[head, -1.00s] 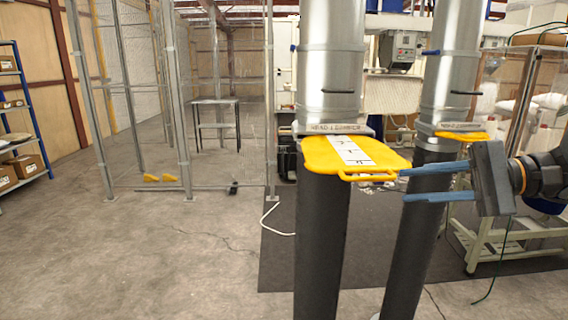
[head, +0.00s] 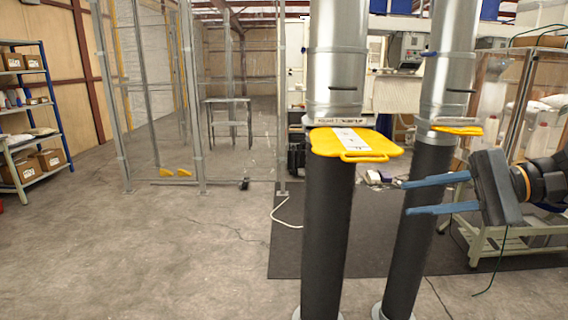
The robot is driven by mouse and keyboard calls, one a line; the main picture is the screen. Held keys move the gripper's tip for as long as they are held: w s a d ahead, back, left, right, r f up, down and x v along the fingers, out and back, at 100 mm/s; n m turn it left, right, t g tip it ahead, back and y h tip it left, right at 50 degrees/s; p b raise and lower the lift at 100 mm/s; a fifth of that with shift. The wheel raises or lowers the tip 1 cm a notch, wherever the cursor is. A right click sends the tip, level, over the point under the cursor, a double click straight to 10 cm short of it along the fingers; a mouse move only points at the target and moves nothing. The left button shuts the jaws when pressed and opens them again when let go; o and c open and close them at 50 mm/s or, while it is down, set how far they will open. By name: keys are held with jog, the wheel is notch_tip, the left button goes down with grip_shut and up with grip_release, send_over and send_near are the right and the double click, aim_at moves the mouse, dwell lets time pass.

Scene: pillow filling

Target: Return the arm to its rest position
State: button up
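My gripper (head: 437,194) is at the right of the head view, with its two blue fingers apart and pointing left. Nothing shows between the fingers. The fingers pass in front of, or very near, the right dark pipe; I cannot tell the exact gap. The yellow slide plate (head: 378,146) sits in the left pipe, below the silver section, with its handle toward me. My gripper is to the right of that plate and below it, apart from its handle. Only the end of my arm shows at the right edge.
A second yellow plate (head: 458,130) sits in the right pipe (head: 422,215). The left pipe (head: 333,220) stands on the floor. A blue shelf with boxes (head: 28,120) stands at far left. The floor (head: 170,260) at left is clear.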

jog(key=s+a+f+n+g+h, duration=0.1)
jog(key=f+n+h, duration=0.4)
jog(key=f, duration=0.6)
jog(key=s+a+f+n+g+h, duration=0.1)
jog(key=s+a+f+n+h, duration=0.3)
jog(key=f+h, duration=0.5)
notch_tip(320, 180, down, 2)
jog(key=shift+a+f+n+g+b, duration=0.1)
jog(key=shift+a+n+g+b, duration=0.2)
jog(key=shift+a+n, duration=0.15)
jog(key=shift+s, duration=0.1)
